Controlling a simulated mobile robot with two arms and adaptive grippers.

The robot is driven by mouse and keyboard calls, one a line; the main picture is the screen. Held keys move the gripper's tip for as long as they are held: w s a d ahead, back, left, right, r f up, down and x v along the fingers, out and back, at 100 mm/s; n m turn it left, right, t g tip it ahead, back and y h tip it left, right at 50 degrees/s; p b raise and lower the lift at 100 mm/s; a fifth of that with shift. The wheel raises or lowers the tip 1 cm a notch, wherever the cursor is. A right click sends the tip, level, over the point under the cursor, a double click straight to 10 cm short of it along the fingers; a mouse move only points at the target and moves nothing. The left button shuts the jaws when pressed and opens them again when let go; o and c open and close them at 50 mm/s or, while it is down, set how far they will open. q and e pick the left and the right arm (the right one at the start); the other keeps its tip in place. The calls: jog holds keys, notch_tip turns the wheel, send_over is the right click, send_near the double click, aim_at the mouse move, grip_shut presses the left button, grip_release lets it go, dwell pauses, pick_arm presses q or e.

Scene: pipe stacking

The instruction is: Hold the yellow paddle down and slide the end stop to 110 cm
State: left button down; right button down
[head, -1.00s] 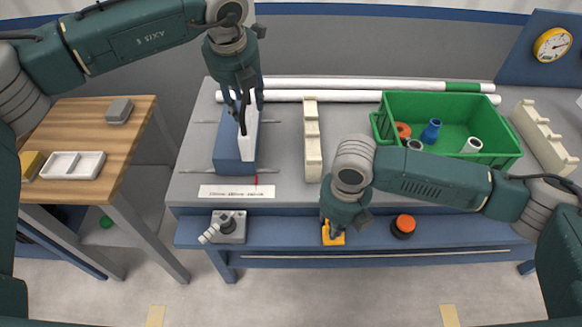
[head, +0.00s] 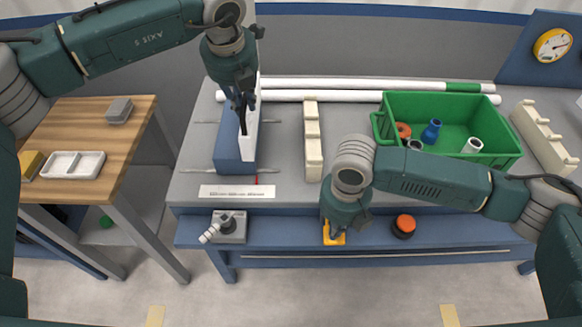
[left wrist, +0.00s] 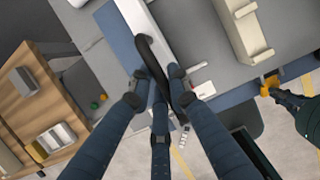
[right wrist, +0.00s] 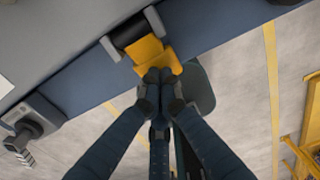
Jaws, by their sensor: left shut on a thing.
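The end stop is a blue block with a white upright face (head: 233,150) at the bench's left end. It has a curved black handle, which shows in the left wrist view (left wrist: 151,52). My left gripper (head: 242,104) is shut on this handle, above the block. A small red pointer (head: 257,179) sits by the block's near end, above a white scale strip (head: 237,192) whose print is too small to read. The yellow paddle (head: 334,239) is on the bench's front ledge. My right gripper (right wrist: 158,76) has its fingertips together on the paddle, which they partly cover.
A green crate (head: 384,135) with several pipe fittings stands on the right. A cream notched rack (head: 313,140) is right of the end stop, and white pipes (head: 330,84) lie behind. A grey clamp-like device (head: 229,228) and an orange-topped button (head: 404,225) flank the paddle.

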pick_arm(q)
jog(key=shift+w+a+r, duration=0.1)
jog(key=shift+a, duration=0.35)
pick_arm(e)
jog(key=shift+s+d+f, duration=0.15)
jog(key=shift+f, duration=0.1)
pick_arm(q)
jog(key=a, duration=0.8)
jog(key=shift+a+r, duration=0.2)
jog(key=shift+a, duration=0.2)
pick_arm(e)
jog(key=shift+w+r, duration=0.2)
jog(key=shift+r, duration=2.05)
pick_arm(q)
jog(key=c, duration=1.9)
grip_release()
jog(key=shift+w, duration=0.1)
jog(key=o, duration=0.4)
jog(key=shift+f, duration=0.1)
jog(key=shift+d+f, duration=0.15)
pick_arm(e)
jog(key=shift+w+f, duration=0.1)
pick_arm(q)
jog(key=shift+v, duration=3.5)
